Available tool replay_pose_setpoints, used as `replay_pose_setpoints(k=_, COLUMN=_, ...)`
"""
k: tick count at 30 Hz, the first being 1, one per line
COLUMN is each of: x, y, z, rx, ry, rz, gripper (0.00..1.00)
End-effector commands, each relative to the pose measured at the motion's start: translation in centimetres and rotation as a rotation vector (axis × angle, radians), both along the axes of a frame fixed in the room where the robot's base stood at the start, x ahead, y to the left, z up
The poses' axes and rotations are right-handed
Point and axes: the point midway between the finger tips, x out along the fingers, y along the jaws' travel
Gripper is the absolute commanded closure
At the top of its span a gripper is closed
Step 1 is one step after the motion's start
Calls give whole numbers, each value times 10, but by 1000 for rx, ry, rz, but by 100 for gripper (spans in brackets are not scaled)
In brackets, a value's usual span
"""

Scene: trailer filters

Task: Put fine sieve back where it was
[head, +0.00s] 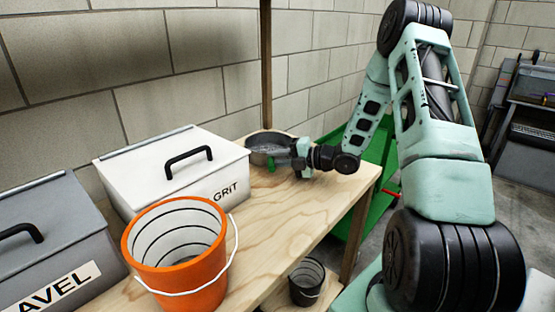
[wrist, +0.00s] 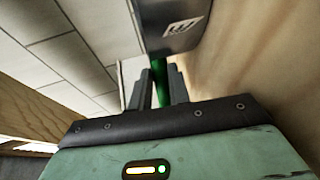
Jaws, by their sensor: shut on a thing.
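The fine sieve is a round, shallow grey pan (head: 268,142) at the far end of the wooden bench, beside the post. My gripper (head: 288,157) is at its right side, shut on its green handle. In the wrist view the green handle (wrist: 160,85) stands between the two fingers of my gripper (wrist: 161,82). The sieve's grey wall (wrist: 172,28) with a small white label is just beyond the fingertips. The sieve looks level at bench height; I cannot tell whether it touches the bench top. My arm hides part of its right side.
A white GRIT box (head: 170,165) stands left of the sieve on the bench (head: 290,215). An orange bucket (head: 180,255) and a grey GRAVEL box (head: 55,240) are nearer. A wooden post (head: 266,70) rises behind the sieve. A dark bucket (head: 306,282) sits below. The bench's right front is clear.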

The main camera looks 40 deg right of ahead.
Motion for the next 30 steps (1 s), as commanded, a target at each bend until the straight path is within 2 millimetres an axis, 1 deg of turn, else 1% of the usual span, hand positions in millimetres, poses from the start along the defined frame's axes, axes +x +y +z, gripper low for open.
replay_pose_setpoints(k=5, x=0, y=0, z=-4, rx=0, ry=-1, rz=0, gripper=100)
replay_pose_setpoints(k=6, x=0, y=0, z=-2, rx=1, ry=0, rz=0, gripper=71)
replay_pose_setpoints(k=7, x=0, y=0, z=-2, rx=1, ry=0, rz=0, gripper=62)
replay_pose_setpoints(k=8, x=0, y=0, z=-2, rx=1, ry=0, rz=0, gripper=60)
replay_pose_setpoints(k=15, x=0, y=0, z=-2, rx=1, ry=0, rz=0, gripper=60)
replay_pose_setpoints(k=19, x=-2, y=-1, z=2, rx=0, ry=1, rz=-1, gripper=60)
replay_pose_setpoints(k=23, x=-18, y=-11, z=5, rx=-1, ry=2, rz=-4, gripper=60)
replay_pose_setpoints(k=30, x=-63, y=-35, z=16, rx=0, ry=1, rz=-4, gripper=60)
